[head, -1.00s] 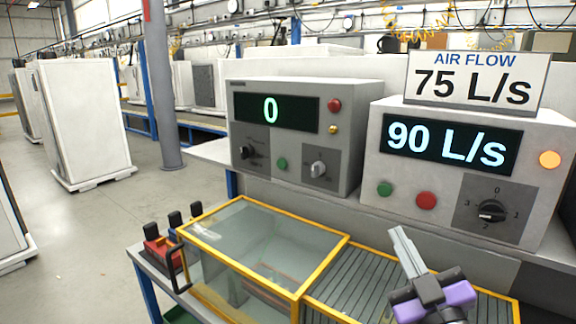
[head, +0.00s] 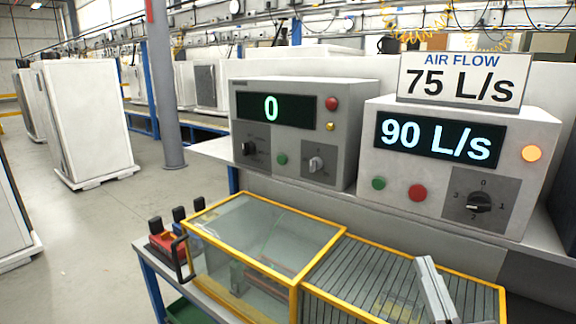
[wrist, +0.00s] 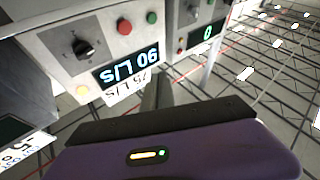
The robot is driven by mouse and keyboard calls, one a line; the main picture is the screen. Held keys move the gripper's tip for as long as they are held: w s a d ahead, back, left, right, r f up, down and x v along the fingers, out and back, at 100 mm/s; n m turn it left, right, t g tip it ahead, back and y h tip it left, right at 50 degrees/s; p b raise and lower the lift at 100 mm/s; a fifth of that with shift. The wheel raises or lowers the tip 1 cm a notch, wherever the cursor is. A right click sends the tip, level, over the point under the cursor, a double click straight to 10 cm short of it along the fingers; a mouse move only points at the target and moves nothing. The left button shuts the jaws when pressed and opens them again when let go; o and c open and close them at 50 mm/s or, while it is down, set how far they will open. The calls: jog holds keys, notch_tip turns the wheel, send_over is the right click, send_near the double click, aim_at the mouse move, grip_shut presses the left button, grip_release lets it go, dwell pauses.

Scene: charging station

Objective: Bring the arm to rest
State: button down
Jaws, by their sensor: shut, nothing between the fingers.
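My gripper (head: 428,262) is at the lower right of the head view, its grey fingers pointing up, in front of the slatted yellow-framed surface. The fingers are together and hold nothing. In the wrist view my gripper's fingers (wrist: 156,94) extend beyond its purple body, towards the instrument boxes, which appear upside down. Most of my arm is out of the head view.
The air flow box (head: 450,165) reads 90 L/s, under a 75 L/s sign (head: 465,78). Another box (head: 345,130) reads 0. A yellow-framed clear case (head: 260,235) stands at lower centre. Open floor (head: 110,240) lies to the left.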

jog(key=s+f+g, duration=0.2)
jog(key=s+f, duration=0.5)
jog(key=s, duration=0.4)
jog(key=s+a+f+m+g, duration=0.1)
jog(key=s+f+g, duration=0.2)
jog(key=s+f, duration=0.4)
jog(key=s+f+m+g, duration=0.1)
jog(key=s+f, duration=0.5)
jog(key=s, duration=1.1)
jog(key=shift+s+a+f+g, duration=0.2)
jog(key=shift+f+g, duration=0.2)
jog(key=shift+g, duration=0.5)
